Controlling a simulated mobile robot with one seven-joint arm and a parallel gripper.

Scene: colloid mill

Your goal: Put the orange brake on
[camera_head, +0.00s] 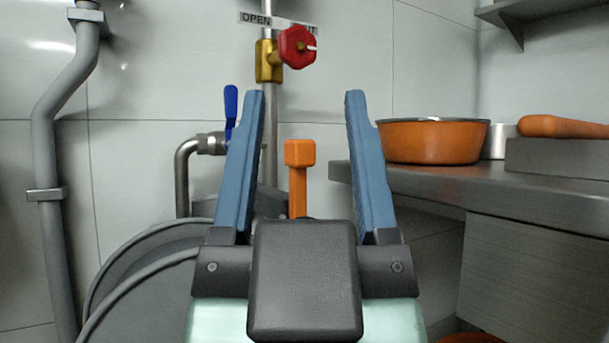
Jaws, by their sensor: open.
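The orange brake (298,180) is an upright lever with a block-shaped knob on a narrower stem. It shows near the middle of the head view, between the two blue fingers of my gripper (306,95). My gripper is open and empty, with its fingers pointing up in the picture, one on each side of the brake in the view. The brake appears beyond the gripper and I see no contact. The lower end of the stem is hidden behind the dark body of my gripper.
A red valve knob (297,47) on a brass fitting sits above, near an "OPEN" label (255,19). A blue-handled valve (231,106) is left. A dark round drum (140,275) is lower left. A metal counter (480,190) at right holds an orange pot (432,142) and an orange-brown handle (560,126).

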